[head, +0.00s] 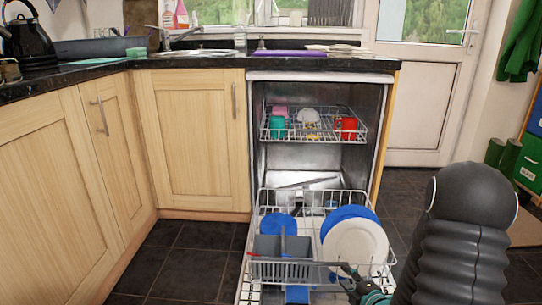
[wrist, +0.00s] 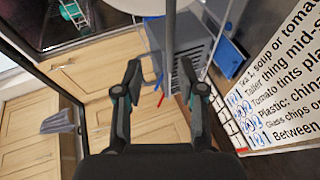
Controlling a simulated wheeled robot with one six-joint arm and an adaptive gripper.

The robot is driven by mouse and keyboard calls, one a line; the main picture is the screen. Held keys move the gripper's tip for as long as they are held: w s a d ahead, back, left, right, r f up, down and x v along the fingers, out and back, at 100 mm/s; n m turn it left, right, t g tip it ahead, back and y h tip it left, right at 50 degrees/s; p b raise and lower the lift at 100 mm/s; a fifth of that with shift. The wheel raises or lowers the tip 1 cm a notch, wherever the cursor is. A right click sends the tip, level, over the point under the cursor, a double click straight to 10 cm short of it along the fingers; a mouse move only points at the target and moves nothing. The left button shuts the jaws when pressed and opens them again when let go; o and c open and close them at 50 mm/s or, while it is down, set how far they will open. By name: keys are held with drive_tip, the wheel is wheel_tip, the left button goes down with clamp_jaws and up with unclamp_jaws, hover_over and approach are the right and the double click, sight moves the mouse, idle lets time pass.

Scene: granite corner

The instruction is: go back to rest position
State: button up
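My gripper (head: 362,285) is low at the front right of the dishwasher's lower rack (head: 262,225), close beside the standing plates. In the wrist view my gripper (wrist: 161,72) has its two fingers apart. Nothing is clearly held between them; rack wires and a small red item show beyond. My arm comes in from the right in the head view. The exact gap between gripper and rack is hard to tell.
The open dishwasher's lower rack holds a white plate (head: 356,248), a blue plate (head: 349,213) and a grey cutlery basket (head: 282,247). The upper rack (head: 313,132) holds cups. A printed text panel (wrist: 283,95) is at right in the wrist view. Floor (head: 195,255) at left is clear.

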drive_tip(key=s+r+m+g+h+p, duration=0.25)
drive_tip(key=r+m, duration=0.25)
drive_tip(key=r, duration=0.5)
drive_tip(key=s+r+m+g+h+p, duration=0.25)
drive_tip(key=r+m, duration=0.35)
drive_tip(key=r, duration=0.5)
drive_tip(key=s+a+r+m+g+p, duration=0.1)
drive_tip(key=s+a+r+m, duration=0.1)
drive_tip(key=s, duration=0.5)
drive_tip(key=s+a+r+m+g+p, duration=0.1)
drive_tip(key=s+a+r+m, duration=0.2)
drive_tip(key=s+r, duration=0.2)
drive_tip(key=s+a+r+m+g+y+p, duration=0.1)
drive_tip(key=s+a+r+m+p, duration=0.1)
drive_tip(key=s, duration=0.7)
wheel_tip(320, 180, up, 2)
drive_tip(key=shift+a+r+m, duration=0.2)
drive_tip(key=shift+a+m, duration=0.4)
drive_tip(key=shift+m, duration=0.2)
